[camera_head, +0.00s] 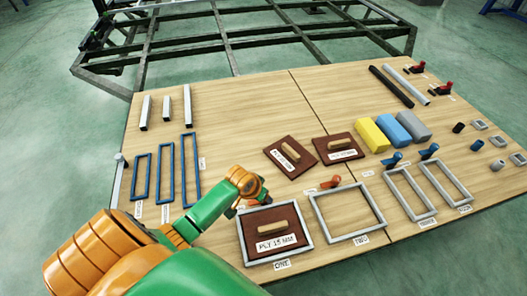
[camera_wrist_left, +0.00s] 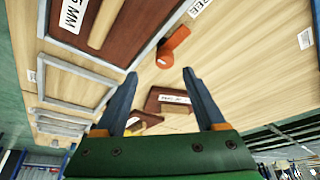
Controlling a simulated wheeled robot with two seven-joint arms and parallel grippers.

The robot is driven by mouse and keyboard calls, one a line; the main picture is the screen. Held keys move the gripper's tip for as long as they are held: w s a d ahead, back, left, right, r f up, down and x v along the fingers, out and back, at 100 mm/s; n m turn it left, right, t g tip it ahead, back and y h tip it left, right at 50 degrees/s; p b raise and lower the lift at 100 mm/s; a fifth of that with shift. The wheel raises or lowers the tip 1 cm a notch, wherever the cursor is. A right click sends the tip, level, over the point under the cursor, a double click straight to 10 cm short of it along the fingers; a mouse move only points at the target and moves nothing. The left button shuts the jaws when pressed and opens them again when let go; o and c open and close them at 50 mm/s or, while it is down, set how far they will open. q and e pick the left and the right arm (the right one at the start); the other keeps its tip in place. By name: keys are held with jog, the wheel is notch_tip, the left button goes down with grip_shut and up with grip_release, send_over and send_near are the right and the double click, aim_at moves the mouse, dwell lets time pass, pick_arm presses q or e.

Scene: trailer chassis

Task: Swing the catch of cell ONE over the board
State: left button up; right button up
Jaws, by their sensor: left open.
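Cell ONE is a grey frame (camera_head: 309,238) at the table's near edge, labelled ONE. A brown board (camera_head: 285,214) marked PLY 15 MM, with a wooden handle, lies inside it; the board also shows at the top of the left wrist view (camera_wrist_left: 125,38). The orange catch (camera_wrist_left: 175,40) of this cell sits by the frame's edge, outside the board; in the head view my arm mostly hides it. My left gripper (camera_wrist_left: 160,72) is open and empty, its fingers pointing towards the catch. In the head view its tips (camera_head: 238,208) are largely hidden by my wrist.
Frame TWO (camera_head: 379,222) stands empty beside cell ONE, with its own orange catch (camera_head: 330,183). Two narrower frames with blue catches (camera_head: 395,160) lie farther right. Two brown boards (camera_head: 290,157) and yellow, blue and grey blocks (camera_head: 371,136) lie behind.

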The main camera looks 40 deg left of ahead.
pick_arm(q)
jog(key=b+x, duration=0.1)
jog(key=x, duration=0.1)
jog(key=b+x, duration=0.2)
jog(key=x, duration=0.1)
jog(key=b+x, duration=0.1)
jog(key=x, duration=0.1)
jog(key=shift+w+a+f+b, duration=0.1)
jog(key=shift+w+a+b, duration=0.2)
jog(key=shift+w+a, duration=0.15)
jog(key=shift+c, duration=0.3)
grip_shut()
